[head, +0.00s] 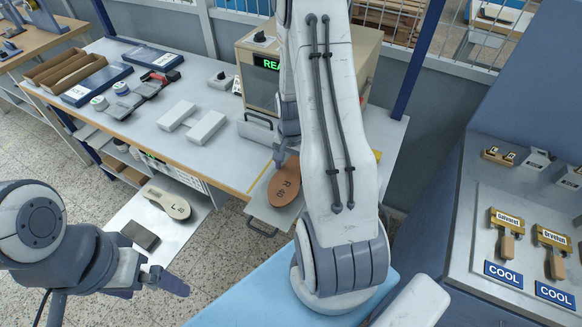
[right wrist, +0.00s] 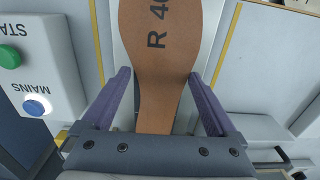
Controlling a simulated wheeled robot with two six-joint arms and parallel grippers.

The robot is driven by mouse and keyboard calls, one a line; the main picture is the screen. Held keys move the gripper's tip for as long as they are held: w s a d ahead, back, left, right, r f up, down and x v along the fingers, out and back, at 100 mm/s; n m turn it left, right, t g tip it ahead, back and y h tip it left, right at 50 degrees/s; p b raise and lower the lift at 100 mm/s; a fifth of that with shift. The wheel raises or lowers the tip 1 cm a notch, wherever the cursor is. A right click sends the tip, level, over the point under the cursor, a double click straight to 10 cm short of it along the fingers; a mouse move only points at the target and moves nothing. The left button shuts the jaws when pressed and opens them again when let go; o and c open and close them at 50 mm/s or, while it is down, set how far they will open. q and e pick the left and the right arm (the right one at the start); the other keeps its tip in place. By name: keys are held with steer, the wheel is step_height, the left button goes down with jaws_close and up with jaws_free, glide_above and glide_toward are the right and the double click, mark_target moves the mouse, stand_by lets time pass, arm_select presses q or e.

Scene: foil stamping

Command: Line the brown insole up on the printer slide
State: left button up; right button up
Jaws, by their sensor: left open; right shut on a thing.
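The brown insole (head: 284,184), marked R and a number, lies over the grey printer slide (head: 262,211) in front of the beige printer (head: 245,85). My right arm covers part of the slide and insole in the head view. My right gripper (head: 281,155) is at the insole's narrow end. In the right wrist view the insole (right wrist: 160,55) runs away between the two purple fingers (right wrist: 157,105) of that gripper, which is shut on it. Whether the insole touches the slide is hard to tell. My left gripper (head: 172,284) is open and empty at the lower left.
A beige insole (head: 168,203) marked L lies on a low pull-out shelf beside a dark block (head: 140,236). White blocks (head: 190,122) stand on the bench left of the printer. A green button (right wrist: 9,57) and blue button (right wrist: 34,107) sit on a box left of the insole.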

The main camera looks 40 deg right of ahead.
steer(key=o, duration=1)
steer(key=shift+o, duration=0.2)
step_height(320, 180, up, 10)
steer(key=b, duration=0.1)
steer(key=shift+r, duration=0.2)
steer(key=shift+f, duration=0.15)
step_height(320, 180, down, 10)
steer(key=shift+f+p, duration=0.1)
steer(key=shift+p, duration=0.4)
